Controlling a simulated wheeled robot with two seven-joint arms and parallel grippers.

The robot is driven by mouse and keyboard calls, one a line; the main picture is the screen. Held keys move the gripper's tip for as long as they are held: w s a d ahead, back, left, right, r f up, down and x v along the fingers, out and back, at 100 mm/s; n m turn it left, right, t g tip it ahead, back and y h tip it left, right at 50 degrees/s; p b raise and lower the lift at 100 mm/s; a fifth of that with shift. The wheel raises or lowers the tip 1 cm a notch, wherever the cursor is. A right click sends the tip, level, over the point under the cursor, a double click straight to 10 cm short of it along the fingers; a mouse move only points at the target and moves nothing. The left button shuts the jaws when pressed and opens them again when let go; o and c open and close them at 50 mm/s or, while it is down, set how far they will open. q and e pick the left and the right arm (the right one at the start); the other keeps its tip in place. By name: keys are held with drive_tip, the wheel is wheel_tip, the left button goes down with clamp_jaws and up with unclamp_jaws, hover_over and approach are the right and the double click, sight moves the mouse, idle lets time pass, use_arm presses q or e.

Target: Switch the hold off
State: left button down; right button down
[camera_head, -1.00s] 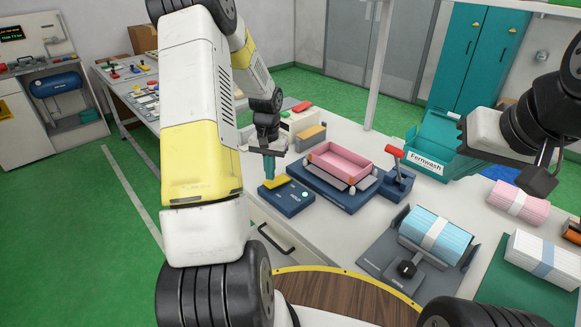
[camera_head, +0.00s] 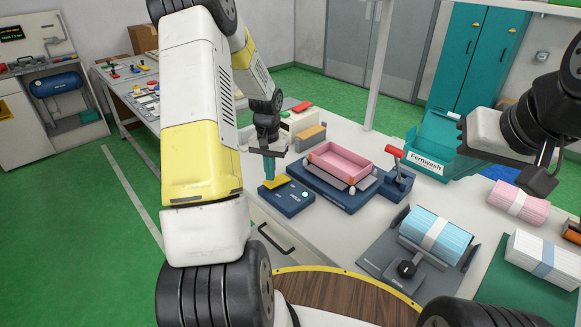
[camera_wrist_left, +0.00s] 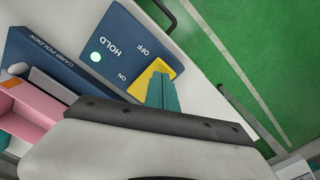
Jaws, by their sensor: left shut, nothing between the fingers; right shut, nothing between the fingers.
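The hold switch is a dark blue box (camera_head: 290,200) at the table's left front edge, with a yellow rocker (camera_head: 275,183) and a pale green round lamp (camera_head: 305,195) that looks lit. In the left wrist view the box (camera_wrist_left: 112,28) reads HOLD, with OFF and ON beside the rocker (camera_wrist_left: 139,91). My left gripper (camera_head: 269,177) points down, its teal fingers together and empty, at the rocker. The fingers (camera_wrist_left: 160,85) cover part of the rocker; I cannot tell whether they touch it. My right gripper (camera_head: 538,180) is shut and empty above the right of the table.
Right of the box, a pink tray (camera_head: 340,163) sits on a blue card folder base, with a red-handled lever (camera_head: 396,160) beside it. A blue mask bundle (camera_head: 436,232), a pink bundle (camera_head: 518,203) and a teal Fernwash bin (camera_head: 432,145) stand further right.

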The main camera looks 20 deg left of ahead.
use_arm(q)
drive_tip(key=shift+f, duration=0.95)
idle(0.3)
drive_tip(key=shift+r, duration=3.55)
wheel_tip(320, 180, up, 10)
drive_tip(key=t, duration=0.2)
hover_over(271, 183)
drive_tip(key=s+d, duration=0.4)
drive_tip(key=s+d+r+t, duration=0.1)
drive_tip(key=s+d+r, duration=0.2)
drive_tip(key=s+r, duration=0.35)
drive_tip(key=s+d+r+t+h, duration=0.1)
drive_tip(key=s+d+r, duration=0.2)
drive_tip(key=s, duration=0.3)
drive_tip(key=s+d+r+t+h, duration=0.1)
drive_tip(key=s+d+r+t, duration=0.1)
drive_tip(key=s, duration=0.5)
drive_tip(key=shift+d+r+m, duration=0.3)
drive_tip(key=shift+d+r, duration=0.15)
drive_tip(key=shift+d, duration=0.05)
